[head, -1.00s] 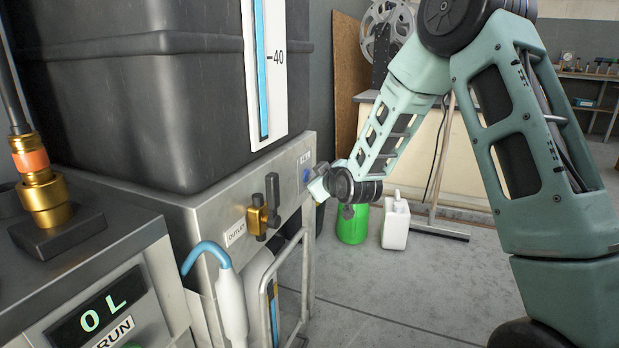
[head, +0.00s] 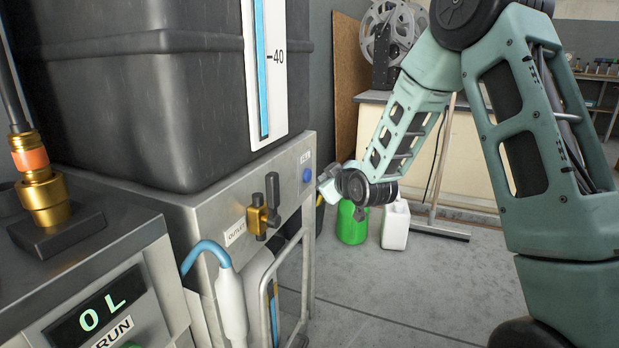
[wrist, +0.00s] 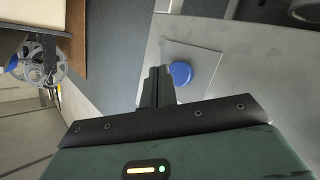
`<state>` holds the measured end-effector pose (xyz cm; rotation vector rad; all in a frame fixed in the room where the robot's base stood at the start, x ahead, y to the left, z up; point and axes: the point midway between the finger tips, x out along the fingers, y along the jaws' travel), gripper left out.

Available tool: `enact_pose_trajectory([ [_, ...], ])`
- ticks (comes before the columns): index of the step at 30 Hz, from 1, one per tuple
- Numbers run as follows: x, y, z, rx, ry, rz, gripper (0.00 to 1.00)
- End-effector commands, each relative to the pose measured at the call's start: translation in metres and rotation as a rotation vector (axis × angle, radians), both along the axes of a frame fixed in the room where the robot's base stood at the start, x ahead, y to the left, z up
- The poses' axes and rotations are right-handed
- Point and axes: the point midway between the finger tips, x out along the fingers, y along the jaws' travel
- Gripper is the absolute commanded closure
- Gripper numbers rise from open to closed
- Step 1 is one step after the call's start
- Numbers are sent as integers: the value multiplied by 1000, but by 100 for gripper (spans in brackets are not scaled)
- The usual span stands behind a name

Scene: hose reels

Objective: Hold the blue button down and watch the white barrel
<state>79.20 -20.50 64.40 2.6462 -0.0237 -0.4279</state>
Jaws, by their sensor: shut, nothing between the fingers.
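The blue button (head: 307,175) sits on the steel panel below the dark tank, beside a label reading KEY or similar. In the wrist view the button (wrist: 180,73) lies just right of the fingertips. My gripper (head: 326,188) is shut and empty, with a small gap between it and the button. Its closed fingers (wrist: 157,86) show in the wrist view. A white barrel (head: 258,272) with a blue level strip stands under the panel, partly hidden by the frame and the hose end.
The brass OUTLET valve (head: 262,216) sticks out left of the button. A green container (head: 351,224) and a white jug (head: 395,226) stand on the floor behind my gripper. A display (head: 101,308) at lower left reads 0L. The floor at centre is clear.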

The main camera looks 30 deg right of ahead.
Motion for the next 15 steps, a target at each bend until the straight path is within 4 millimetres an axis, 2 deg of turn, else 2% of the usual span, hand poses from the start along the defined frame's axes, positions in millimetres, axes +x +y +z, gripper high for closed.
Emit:
enact_pose_trajectory([
  [9, -25, -19, 0, -1, 1, -1, 100],
  [15, -32, -25, 0, 1, 1, -1, 100],
])
